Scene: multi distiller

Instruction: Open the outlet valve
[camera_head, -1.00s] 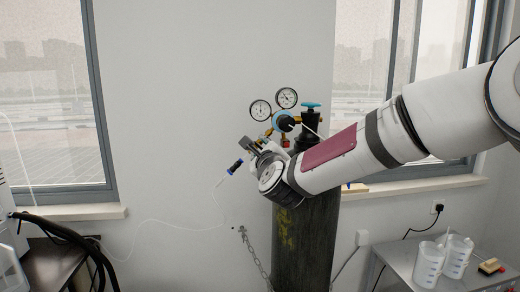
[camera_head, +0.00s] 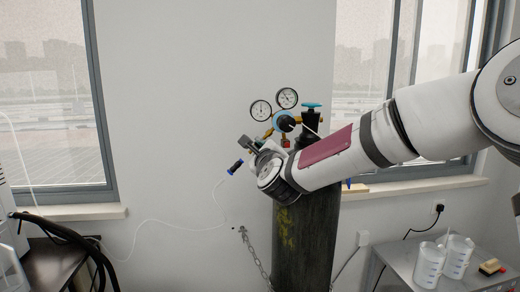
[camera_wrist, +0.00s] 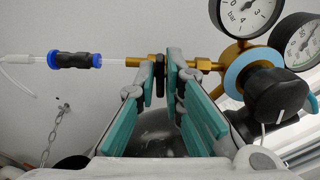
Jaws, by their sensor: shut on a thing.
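The outlet valve (camera_wrist: 160,78) shows in the wrist view as a dark knob on the brass outlet pipe (camera_wrist: 205,65). My gripper (camera_wrist: 166,72), with teal-padded fingers, is shut on it, one fingertip on each side. The fingers hide much of the knob, so its turn angle cannot be told. In the head view my gripper (camera_head: 258,148) is at the left of the regulator (camera_head: 284,122), and the wrist partly hides the outlet. The regulator has two round gauges (camera_head: 261,110) and sits on the dark gas cylinder (camera_head: 303,245).
A blue-and-black hose connector (camera_wrist: 75,60) with a thin clear tube joins the pipe's left end. A teal cylinder-top knob (camera_head: 311,105) stands right of the gauges. A chain (camera_head: 255,258) hangs beside the cylinder. Beakers (camera_head: 430,264) stand on a side table at right.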

